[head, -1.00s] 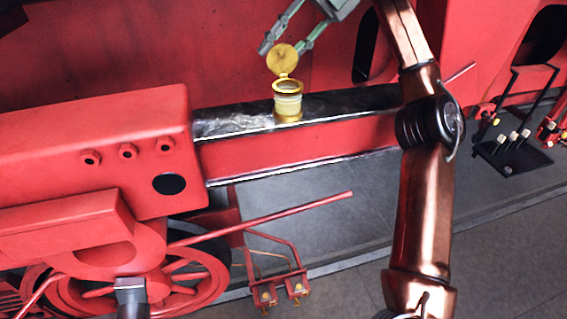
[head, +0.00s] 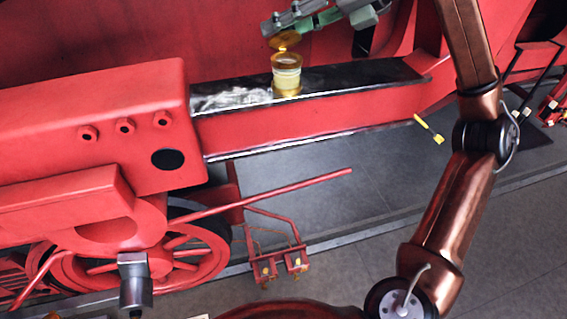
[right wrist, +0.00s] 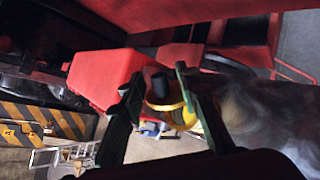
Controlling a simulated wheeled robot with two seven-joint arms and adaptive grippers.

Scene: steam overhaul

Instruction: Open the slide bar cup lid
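The oil cup (head: 287,80), with a brass rim and pale body, stands upright on the dark top of the slide bar (head: 345,82) in the head view. Its brass lid (head: 286,42) is raised off the rim at the back and shows as a narrow ellipse, partly behind a finger. My right gripper (head: 279,32) is just above and behind the cup, its fingers apart near the lid. In the right wrist view, the brass of the cup and lid (right wrist: 181,117) shows between the spread fingers; contact cannot be told.
A red block with bolts (head: 110,120) adjoins the slide bar on the left. The red engine wall rises behind the bar. A red rod (head: 270,205) and a spoked wheel (head: 185,255) lie below. A yellow-tipped tool (head: 430,130) shows at the right. The grey floor is open below.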

